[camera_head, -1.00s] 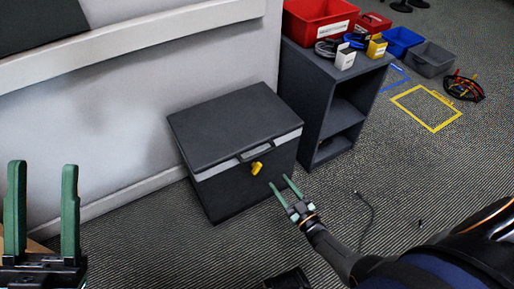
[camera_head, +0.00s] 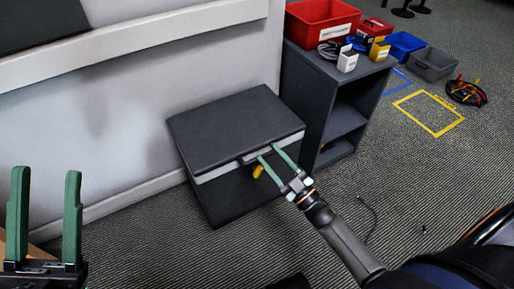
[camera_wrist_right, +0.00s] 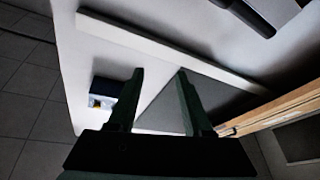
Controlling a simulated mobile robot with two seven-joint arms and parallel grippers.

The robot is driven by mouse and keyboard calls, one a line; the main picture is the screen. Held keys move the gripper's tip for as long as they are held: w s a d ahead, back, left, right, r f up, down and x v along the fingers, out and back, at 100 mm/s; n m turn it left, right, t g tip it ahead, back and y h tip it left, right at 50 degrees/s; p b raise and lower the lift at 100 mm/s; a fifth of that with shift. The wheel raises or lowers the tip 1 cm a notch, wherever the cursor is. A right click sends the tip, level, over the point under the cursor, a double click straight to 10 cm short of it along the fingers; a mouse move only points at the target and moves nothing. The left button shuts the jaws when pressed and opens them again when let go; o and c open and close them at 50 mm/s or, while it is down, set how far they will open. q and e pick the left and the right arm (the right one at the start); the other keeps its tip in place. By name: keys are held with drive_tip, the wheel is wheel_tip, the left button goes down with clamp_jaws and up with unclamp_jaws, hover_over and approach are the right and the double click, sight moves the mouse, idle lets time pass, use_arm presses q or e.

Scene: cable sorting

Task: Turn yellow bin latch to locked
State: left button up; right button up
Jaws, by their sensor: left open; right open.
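The dark grey bin (camera_head: 235,195) stands on the floor against the wall, its lid (camera_head: 232,128) down. A light grey band (camera_head: 217,170) runs along the lid's front edge. The small yellow latch (camera_head: 258,171) is on the bin's front below the band, and its exact angle is hard to tell. My right gripper (camera_head: 268,152) is open at the bin's front, fingers reaching over the band and handle just above and right of the latch. Contact cannot be told. Its open fingers also show in the right wrist view (camera_wrist_right: 160,72). My left gripper (camera_head: 46,172) is open and empty at the lower left.
A dark shelf unit (camera_head: 312,95) stands right of the bin, carrying a red bin (camera_head: 318,22), cables and small boxes. Blue (camera_head: 403,45) and grey (camera_head: 432,62) bins, a yellow floor square (camera_head: 428,113) and bundled cables (camera_head: 466,92) lie beyond. Floor before the shelf is mostly clear.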

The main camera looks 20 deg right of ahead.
use_arm(q)
drive_tip(key=shift+f+b, duration=0.45)
use_arm(e)
drive_tip(key=s+a+r+n+y, duration=0.2)
drive_tip(key=a+r, duration=0.4)
drive_tip(key=r, duration=0.4)
drive_tip(key=shift+s+r+t+y, duration=0.25)
drive_tip(key=shift+s+t+y, duration=0.05)
drive_tip(key=shift+s+y, duration=0.4)
